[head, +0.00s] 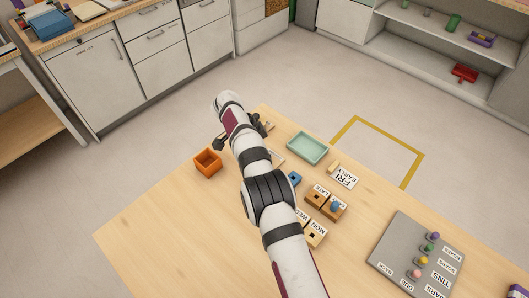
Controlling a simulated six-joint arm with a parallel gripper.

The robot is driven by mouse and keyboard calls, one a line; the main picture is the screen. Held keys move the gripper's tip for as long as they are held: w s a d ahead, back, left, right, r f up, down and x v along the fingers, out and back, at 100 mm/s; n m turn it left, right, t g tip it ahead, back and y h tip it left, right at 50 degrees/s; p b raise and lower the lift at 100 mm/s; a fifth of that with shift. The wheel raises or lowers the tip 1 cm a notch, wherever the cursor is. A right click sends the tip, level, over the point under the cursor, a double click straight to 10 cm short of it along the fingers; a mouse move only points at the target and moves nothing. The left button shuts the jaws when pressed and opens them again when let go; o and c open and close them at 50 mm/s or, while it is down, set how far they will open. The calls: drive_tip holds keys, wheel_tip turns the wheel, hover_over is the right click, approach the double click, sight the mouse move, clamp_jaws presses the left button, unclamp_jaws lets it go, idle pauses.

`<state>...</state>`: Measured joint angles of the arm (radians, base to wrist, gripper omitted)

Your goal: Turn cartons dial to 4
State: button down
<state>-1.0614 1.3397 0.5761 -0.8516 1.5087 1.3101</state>
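A grey panel (388,262) lies on the right part of the wooden table. It carries a row of small coloured knobs: purple (435,236), green (428,248), yellow (423,260) and pink (416,273). White labels sit beside them; one reads TINS (440,277). The others are too small to read surely, so I cannot tell which knob is the cartons dial or its setting. My gripper (246,130) is at the table's far edge, well left of the panel and away from it. My arm partly hides it, and its finger opening is unclear.
An orange box (208,163) stands left of my arm, a mint tray (307,147) right of it. Wooden blocks with day labels (343,177), a blue block (294,179) and a blue knob (336,207) lie between arm and panel. The table's front left is clear.

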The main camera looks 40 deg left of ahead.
drive_tip(key=shift+s, duration=0.1)
idle(0.4)
drive_tip(key=c, duration=0.7)
unclamp_jaws()
drive_tip(key=shift+o, duration=0.2)
drive_tip(key=v, duration=0.7)
drive_tip(key=shift+r, duration=0.25)
